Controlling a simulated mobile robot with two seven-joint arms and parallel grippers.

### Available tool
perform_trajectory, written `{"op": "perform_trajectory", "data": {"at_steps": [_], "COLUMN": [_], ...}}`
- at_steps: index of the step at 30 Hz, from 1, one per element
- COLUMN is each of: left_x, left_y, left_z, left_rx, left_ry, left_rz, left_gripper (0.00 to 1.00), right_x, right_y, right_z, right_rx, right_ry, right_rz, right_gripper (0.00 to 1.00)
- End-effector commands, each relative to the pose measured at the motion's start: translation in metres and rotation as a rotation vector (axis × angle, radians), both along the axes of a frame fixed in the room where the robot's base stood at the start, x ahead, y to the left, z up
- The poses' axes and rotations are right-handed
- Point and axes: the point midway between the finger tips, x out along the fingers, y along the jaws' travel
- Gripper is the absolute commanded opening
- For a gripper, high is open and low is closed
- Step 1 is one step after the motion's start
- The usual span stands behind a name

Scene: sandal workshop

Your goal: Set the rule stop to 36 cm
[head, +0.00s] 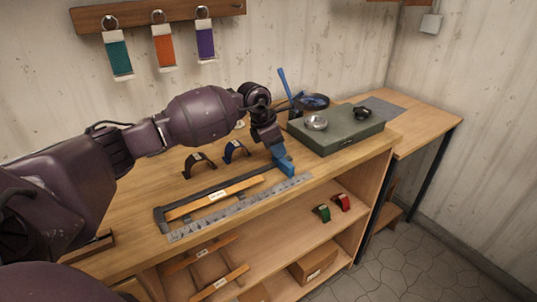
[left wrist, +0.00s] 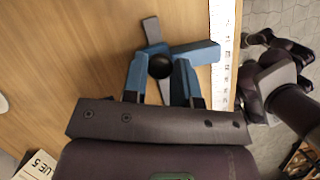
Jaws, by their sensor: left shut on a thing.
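The blue rule stop (head: 286,166) sits at the right end of the dark rail (head: 205,190), beside the white graduated rule (head: 240,206) along the bench's front. In the left wrist view the stop (left wrist: 197,52) has a blue arm reaching right to the rule's edge (left wrist: 222,60) and a round black knob (left wrist: 160,66). My left gripper (head: 277,152) comes down over the stop. In the left wrist view its two blue fingers (left wrist: 160,78) are closed on the knob, one on each side. The figures at the stop are too small to read. My right gripper does not show clearly.
An orange-brown strip (head: 205,201) lies between rail and rule. Two dark arched straps (head: 199,164) stand behind the rail. A green box (head: 335,132) with small metal parts is close to the right. Green and red straps (head: 341,202) lie on the shelf below.

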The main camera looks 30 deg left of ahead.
Motion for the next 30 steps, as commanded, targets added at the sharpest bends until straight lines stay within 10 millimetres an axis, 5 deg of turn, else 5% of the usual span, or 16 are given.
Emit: {"op": "perform_trajectory", "data": {"at_steps": [9,21,22,26,30], "left_x": [0.032,0.036,0.036,0.035,0.035], "left_y": [-0.013,-0.014,-0.014,-0.014,-0.014], "left_z": [-0.002,0.002,0.002,0.002,0.001], "left_rx": [0.000,-0.001,-0.001,-0.001,-0.001], "left_ry": [0.000,-0.008,-0.008,-0.006,-0.003], "left_rz": [0.000,0.002,0.002,0.002,0.001], "left_gripper": [0.00,0.00,0.31,0.51,0.52], "right_x": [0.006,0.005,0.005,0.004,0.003], "right_y": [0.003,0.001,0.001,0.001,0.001], "right_z": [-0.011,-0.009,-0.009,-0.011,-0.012], "right_rx": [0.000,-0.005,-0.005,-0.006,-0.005], "right_ry": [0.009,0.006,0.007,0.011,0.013], "right_rz": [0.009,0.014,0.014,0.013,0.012], "right_gripper": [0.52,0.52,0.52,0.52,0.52]}}
